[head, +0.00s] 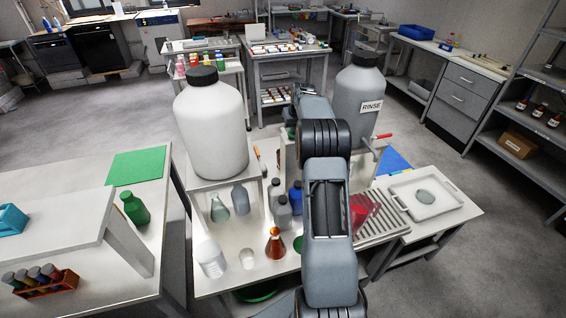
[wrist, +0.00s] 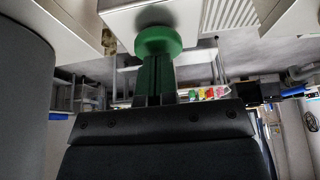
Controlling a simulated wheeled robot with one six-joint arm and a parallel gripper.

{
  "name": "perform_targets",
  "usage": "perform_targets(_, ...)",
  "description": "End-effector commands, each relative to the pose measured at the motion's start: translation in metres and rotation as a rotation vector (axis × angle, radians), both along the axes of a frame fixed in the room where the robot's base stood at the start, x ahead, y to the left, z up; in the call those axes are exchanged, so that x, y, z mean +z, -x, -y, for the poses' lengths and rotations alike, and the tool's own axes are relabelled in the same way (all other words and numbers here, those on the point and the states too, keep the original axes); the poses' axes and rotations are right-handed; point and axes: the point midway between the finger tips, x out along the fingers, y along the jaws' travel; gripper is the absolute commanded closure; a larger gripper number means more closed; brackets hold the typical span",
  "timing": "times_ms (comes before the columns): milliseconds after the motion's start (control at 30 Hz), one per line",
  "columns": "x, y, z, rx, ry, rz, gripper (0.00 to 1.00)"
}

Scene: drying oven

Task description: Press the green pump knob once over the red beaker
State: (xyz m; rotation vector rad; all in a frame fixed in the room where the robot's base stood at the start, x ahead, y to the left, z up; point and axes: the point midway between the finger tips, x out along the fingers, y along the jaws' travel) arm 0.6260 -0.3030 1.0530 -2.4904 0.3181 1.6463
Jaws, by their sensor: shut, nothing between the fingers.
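The green pump knob (wrist: 158,40) shows in the wrist view as a round green disc, against a white box-like body (wrist: 195,14). My gripper (wrist: 156,62) is shut and empty. Its fingertips are right at the knob, close to or touching it; I cannot tell which. In the head view my arm hides the gripper, and I cannot make out the knob for certain. The red beaker (head: 362,209) is translucent and stands on the ribbed grey rack just right of my arm, partly hidden by it.
A large white bottle (head: 212,125) stands on a shelf left of my arm, and a grey RINSE bottle (head: 360,98) behind it to the right. Small bottles and an orange flask (head: 275,243) crowd the table. A white tray (head: 428,210) lies at right.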

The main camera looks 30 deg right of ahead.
Motion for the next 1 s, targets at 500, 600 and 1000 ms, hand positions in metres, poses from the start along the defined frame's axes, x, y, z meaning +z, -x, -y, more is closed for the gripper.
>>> perform_targets(500, 0.002, 0.001, 0.0, 0.0, -0.002, -0.006, 1.0)
perform_targets(600, 0.008, 0.001, 0.0, 0.0, -0.002, -0.006, 1.0)
perform_targets(1000, 0.034, 0.001, 0.0, 0.0, -0.002, -0.004, 1.0)
